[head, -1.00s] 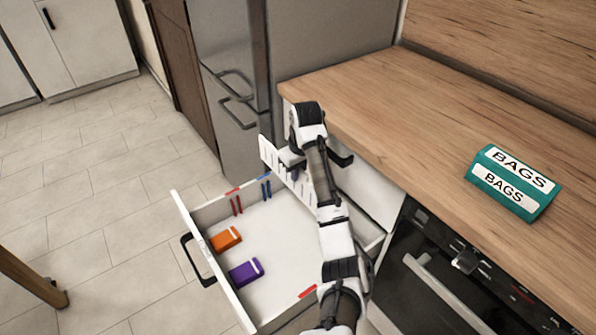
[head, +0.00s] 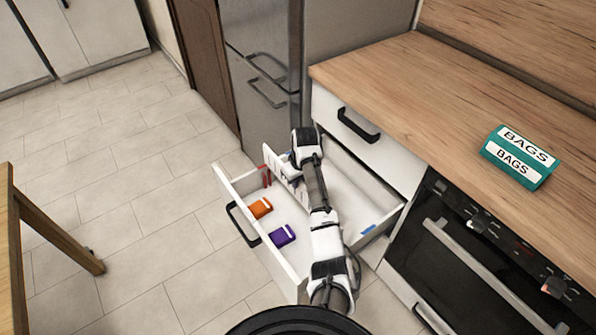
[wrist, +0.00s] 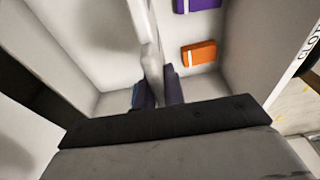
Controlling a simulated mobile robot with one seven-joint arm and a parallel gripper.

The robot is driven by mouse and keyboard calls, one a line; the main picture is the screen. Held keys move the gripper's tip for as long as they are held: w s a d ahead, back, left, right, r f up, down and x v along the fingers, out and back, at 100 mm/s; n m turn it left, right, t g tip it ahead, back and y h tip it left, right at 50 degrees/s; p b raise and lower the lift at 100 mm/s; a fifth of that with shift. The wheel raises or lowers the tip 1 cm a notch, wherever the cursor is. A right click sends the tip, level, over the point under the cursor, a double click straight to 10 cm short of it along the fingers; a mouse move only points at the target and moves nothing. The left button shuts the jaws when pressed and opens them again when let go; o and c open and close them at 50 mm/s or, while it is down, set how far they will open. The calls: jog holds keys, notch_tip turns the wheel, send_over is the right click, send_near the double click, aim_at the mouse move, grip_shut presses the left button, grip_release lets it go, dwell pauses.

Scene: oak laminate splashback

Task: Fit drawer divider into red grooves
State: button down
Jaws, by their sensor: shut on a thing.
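The white slotted drawer divider (head: 272,160) is over the open white drawer (head: 262,240), upright and partly hidden by my arm in the head view. My gripper (head: 292,180) is shut on it. In the wrist view, the divider (wrist: 147,35) runs as a thin white panel between the dark fingertips (wrist: 158,94). The red grooves (head: 267,176) show on the drawer's far side wall, close to the divider's left end. The near side's red mark is hidden behind my arm. I cannot tell whether the divider's ends sit in the grooves.
An orange box (head: 260,208) and a purple box (head: 282,236) lie in the drawer's front part. A blue mark (head: 368,229) shows on the near wall. A shut drawer (head: 365,135) is above, the oven (head: 490,250) to the right. A teal bags box (head: 519,157) lies on the counter.

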aim_at(297, 199)
jog(key=shift+s+a+f, duration=0.2)
jog(key=shift+f, duration=0.05)
jog(key=shift+f+b, duration=1.2)
jog(key=shift+f, duration=0.05)
jog(key=shift+f+p, duration=0.3)
jog(key=shift+p, duration=0.05)
jog(key=shift+f, duration=0.1)
jog(key=shift+f+b, duration=0.45)
jog(key=shift+f, duration=0.35)
jog(key=shift+f, duration=0.15)
dwell(0.3)
jog(key=shift+f+b, duration=0.95)
jog(key=shift+f, duration=0.8)
